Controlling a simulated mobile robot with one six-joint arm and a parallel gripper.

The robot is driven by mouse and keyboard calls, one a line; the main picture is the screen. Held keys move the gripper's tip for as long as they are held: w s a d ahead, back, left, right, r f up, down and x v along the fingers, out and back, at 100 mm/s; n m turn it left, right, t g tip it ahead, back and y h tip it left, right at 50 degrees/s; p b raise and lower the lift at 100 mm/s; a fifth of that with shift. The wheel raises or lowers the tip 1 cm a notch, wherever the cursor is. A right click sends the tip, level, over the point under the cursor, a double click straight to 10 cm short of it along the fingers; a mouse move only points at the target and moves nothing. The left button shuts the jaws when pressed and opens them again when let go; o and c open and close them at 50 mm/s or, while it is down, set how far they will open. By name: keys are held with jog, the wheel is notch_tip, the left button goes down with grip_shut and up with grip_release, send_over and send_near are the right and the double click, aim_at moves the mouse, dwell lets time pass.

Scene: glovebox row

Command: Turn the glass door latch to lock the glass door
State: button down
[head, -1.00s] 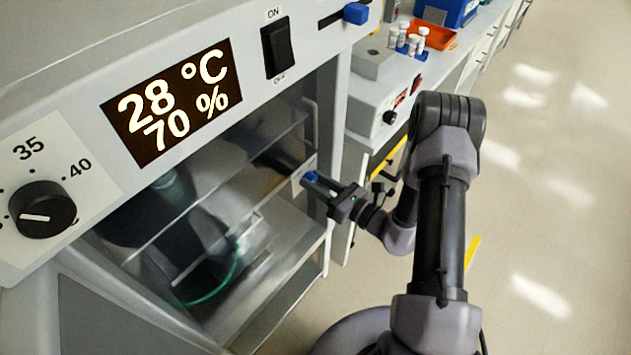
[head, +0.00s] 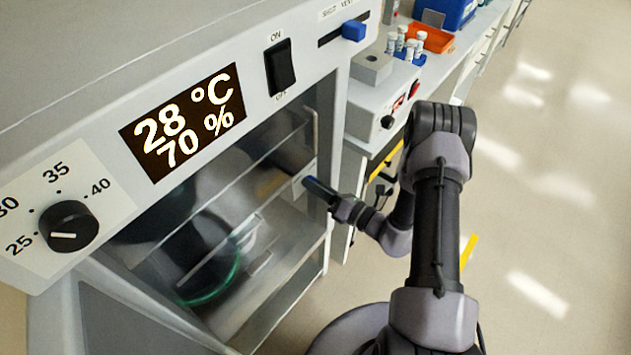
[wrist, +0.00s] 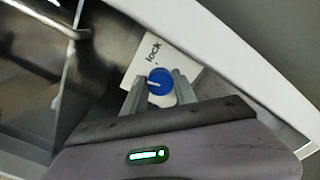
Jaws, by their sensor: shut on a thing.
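The glass door (head: 190,215) fronts a grey cabinet and looks closed. Its latch is a round blue knob (wrist: 160,76) with a white pointer line, on a white plate (wrist: 172,44) marked "lock". In the wrist view the pointer points left, while the "lock" word is above the knob. My gripper (wrist: 157,88) is shut on the knob, one finger on each side. In the head view my gripper (head: 317,190) is at the door's right edge, and the knob is mostly hidden by it.
Above the door are a display (head: 185,122), a black dial (head: 68,226), an ON/OFF switch (head: 280,67) and a blue slider (head: 353,31). A bench with an orange tray (head: 434,40) and vials stands behind. Open floor lies to the right.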

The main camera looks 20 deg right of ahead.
jog(key=m+p, duration=0.3)
jog(key=m, duration=0.8)
jog(key=shift+m, duration=0.3)
dwell(0.3)
jog(key=c, duration=1)
grip_release()
jog(key=p+v, duration=0.3)
jog(key=v, duration=1.4)
jog(key=shift+s, duration=0.15)
